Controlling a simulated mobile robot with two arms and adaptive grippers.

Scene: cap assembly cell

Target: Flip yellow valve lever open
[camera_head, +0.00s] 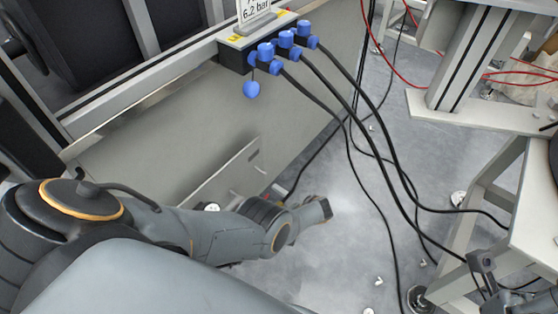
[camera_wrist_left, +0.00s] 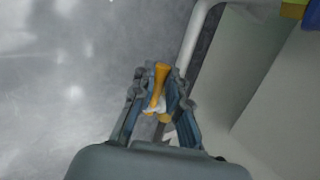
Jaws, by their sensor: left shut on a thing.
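The yellow valve lever (camera_wrist_left: 158,82) stands between the fingers of my left gripper (camera_wrist_left: 159,76) in the left wrist view. The gripper is shut on it, with a finger on each side. A pale fitting and another small yellow part show at the lever's lower end, partly covered by the fingers. In the head view my left gripper (camera_head: 322,209) is low beside the grey cabinet panel, above the floor. I cannot make out the lever in that view. A grey part that looks like my right gripper (camera_head: 484,264) shows at the lower right; its fingers are unclear.
A manifold with blue fittings (camera_head: 286,40) sits on the cabinet edge, under a "6.2 bar" sign. Black hoses (camera_head: 385,165) run from it across the floor. A pale frame (camera_head: 490,190) stands at the right. A light pipe (camera_wrist_left: 189,45) runs close to the left gripper.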

